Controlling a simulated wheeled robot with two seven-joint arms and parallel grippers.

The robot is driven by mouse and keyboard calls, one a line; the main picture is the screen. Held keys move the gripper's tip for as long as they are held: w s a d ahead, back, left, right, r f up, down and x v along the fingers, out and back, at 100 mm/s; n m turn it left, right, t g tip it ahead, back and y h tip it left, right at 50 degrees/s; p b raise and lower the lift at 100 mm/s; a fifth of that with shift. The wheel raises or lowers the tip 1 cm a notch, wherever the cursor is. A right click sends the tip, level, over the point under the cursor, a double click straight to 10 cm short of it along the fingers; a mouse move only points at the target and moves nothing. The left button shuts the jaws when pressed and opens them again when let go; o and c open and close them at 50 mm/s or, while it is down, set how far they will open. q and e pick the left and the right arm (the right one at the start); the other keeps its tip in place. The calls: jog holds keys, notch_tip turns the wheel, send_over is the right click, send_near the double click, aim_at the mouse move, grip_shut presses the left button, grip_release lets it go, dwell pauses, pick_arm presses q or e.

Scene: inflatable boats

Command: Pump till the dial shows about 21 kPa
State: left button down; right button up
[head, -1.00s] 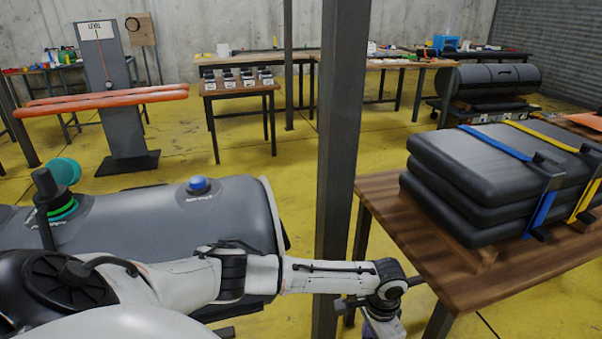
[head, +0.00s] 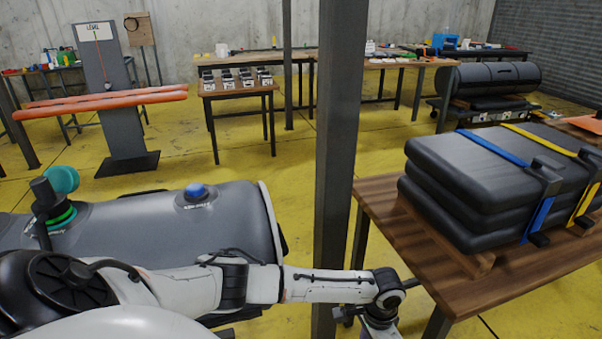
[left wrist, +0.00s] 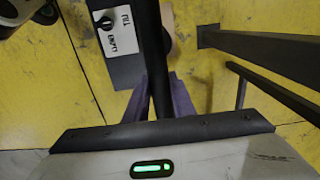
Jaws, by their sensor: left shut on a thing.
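A dark grey inflated tube (head: 150,228) lies at the left in the head view. A black fitting with green rings (head: 50,208) and a teal round piece (head: 62,180) stands on it. No readable dial face shows. My left gripper (left wrist: 163,100) has purple fingers, shut on a black bar (left wrist: 151,45) in the left wrist view. A grey box with a FILL/EMPTY label and black knob (left wrist: 110,35) lies below the fingers. My right gripper is not in view.
A dark post (head: 340,120) stands just behind my left forearm. A wooden table (head: 480,295) at the right holds strapped black pads (head: 470,190). A blue cap (head: 196,192) sits on the tube. A LEVEL stand with orange bars (head: 110,100) is farther back.

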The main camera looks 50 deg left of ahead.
pick_arm(q)
notch_tip(320, 180, up, 7)
jog(key=p, duration=0.4)
jog(key=shift+w, duration=0.1)
jog(key=shift+r, duration=0.4)
notch_tip(320, 180, up, 13)
jog(key=shift+r, duration=0.15)
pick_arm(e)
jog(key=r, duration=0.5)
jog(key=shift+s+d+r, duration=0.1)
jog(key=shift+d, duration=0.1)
pick_arm(q)
jog(key=shift+w+a, duration=0.1)
jog(key=f+b, duration=0.3)
jog(key=f, duration=0.4)
jog(key=f+b, duration=0.3)
jog(key=f, duration=0.5)
jog(key=s+f+b, duration=0.1)
jog(key=f+b, duration=0.2)
jog(key=f, duration=0.5)
jog(key=shift+f, duration=0.15)
jog(key=shift+w, duration=0.1)
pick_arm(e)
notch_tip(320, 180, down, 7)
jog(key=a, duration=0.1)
